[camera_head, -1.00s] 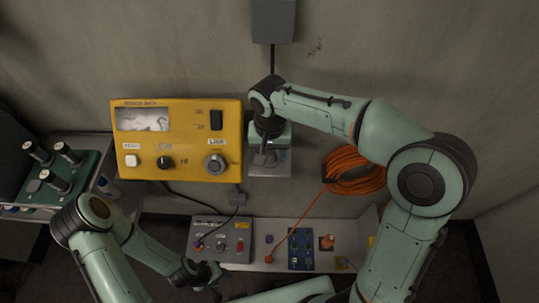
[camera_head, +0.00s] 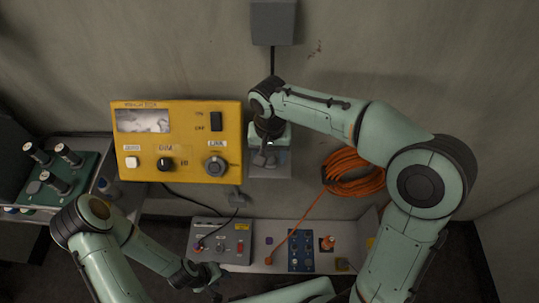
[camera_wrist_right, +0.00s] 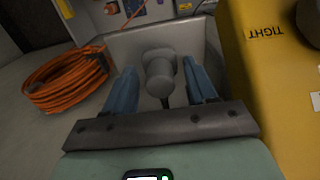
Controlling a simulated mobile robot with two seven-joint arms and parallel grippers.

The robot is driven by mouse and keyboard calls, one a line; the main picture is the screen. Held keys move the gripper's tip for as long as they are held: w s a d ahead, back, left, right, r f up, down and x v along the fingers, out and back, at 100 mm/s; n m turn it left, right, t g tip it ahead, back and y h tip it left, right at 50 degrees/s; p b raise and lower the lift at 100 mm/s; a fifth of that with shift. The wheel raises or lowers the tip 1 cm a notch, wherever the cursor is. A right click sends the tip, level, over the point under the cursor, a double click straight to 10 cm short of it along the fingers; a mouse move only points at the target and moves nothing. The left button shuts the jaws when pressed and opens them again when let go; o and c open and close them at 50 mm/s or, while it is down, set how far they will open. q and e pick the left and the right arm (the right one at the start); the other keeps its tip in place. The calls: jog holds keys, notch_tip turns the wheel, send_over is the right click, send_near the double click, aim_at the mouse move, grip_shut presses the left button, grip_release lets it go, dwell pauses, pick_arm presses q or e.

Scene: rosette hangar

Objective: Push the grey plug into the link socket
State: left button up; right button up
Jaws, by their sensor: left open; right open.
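The grey plug (camera_wrist_right: 160,72) stands between the two blue fingers of my right gripper (camera_wrist_right: 158,66) in the right wrist view, with a dark cable below it. The fingers are apart, with a gap on each side of the plug. In the head view my right gripper (camera_head: 265,157) is at the grey holder (camera_head: 284,168), right of the yellow meter box (camera_head: 190,110); the arm hides much of the plug there. The link socket (camera_head: 215,166), a round grey fitting, is on the box's lower right front. My left gripper (camera_head: 203,278) is low in the head view, open and away from the plug.
A grey switch panel (camera_head: 215,258) and a sloped panel with a blue plate (camera_head: 300,257) lie below the box. A coiled orange cable (camera_head: 350,172) hangs to the right of the holder. A green unit with knobs (camera_head: 60,180) stands at left.

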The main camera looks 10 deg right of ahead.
aim_at(270, 153)
grip_shut()
pick_arm(q)
jog(key=shift+r, duration=0.1)
pick_arm(e)
jog(key=shift+r, duration=0.1)
jog(key=shift+r+p, duration=0.8)
jog(key=shift+r, duration=0.7)
pick_arm(q)
jog(key=shift+t, duration=0.3)
jog(key=shift+w+r+p, duration=0.2)
jog(key=shift+w+r, duration=0.5)
jog(key=shift+w, duration=0.15)
jog(key=shift+w+r+p, duration=0.15)
jog(key=shift+w+r, duration=0.5)
jog(key=shift+w, duration=0.2)
pick_arm(e)
jog(key=shift+r, duration=1.4)
jog(key=shift+a, duration=0.1)
